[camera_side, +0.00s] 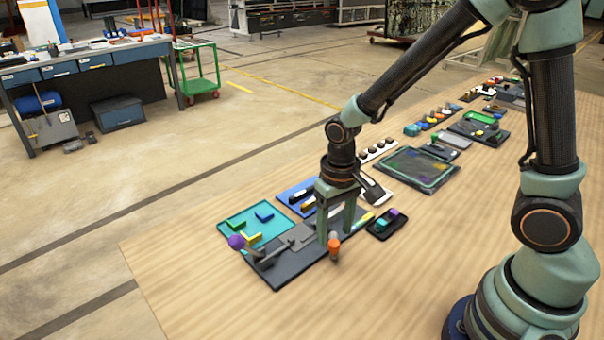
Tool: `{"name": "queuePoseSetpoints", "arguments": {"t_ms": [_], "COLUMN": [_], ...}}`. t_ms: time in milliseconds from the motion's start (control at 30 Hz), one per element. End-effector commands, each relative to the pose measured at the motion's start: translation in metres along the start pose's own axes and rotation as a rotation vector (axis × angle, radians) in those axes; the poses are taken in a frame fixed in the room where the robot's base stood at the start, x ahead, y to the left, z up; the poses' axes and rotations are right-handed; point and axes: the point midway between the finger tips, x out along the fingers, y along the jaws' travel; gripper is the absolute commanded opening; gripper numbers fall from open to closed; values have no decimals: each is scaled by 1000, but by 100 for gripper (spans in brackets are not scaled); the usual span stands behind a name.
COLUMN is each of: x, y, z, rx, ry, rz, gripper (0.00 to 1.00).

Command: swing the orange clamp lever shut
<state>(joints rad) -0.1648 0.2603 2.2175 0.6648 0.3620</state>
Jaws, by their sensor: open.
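The orange clamp lever (333,247) shows as a short orange handle with a pale top, standing roughly upright at the front right edge of a dark grey base plate (283,275). My gripper (337,238) points down over the right part of this plate, its two green fingers apart. The left fingertip is right beside the orange handle in the picture; I cannot tell whether they touch. Nothing shows held between the fingers. The fingers hide part of the plate and whatever the handle is attached to.
A small dark tray (386,232) stands close on the right. More trays run towards the back right. The wooden table's front is clear.

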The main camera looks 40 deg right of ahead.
Motion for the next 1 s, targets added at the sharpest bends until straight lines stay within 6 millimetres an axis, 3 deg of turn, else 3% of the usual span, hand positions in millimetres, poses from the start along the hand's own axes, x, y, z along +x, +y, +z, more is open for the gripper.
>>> {"name": "queuePoseSetpoints", "arguments": {"t_ms": [233,600,767,1000], "x": [24,28,27,27], "y": [0,0,0,0], "z": [0,0,0,0], "rx": [0,0,0,0], "ry": [-1,1,1,1], "rz": [0,0,0,0], "gripper": [62,62,1,0]}}
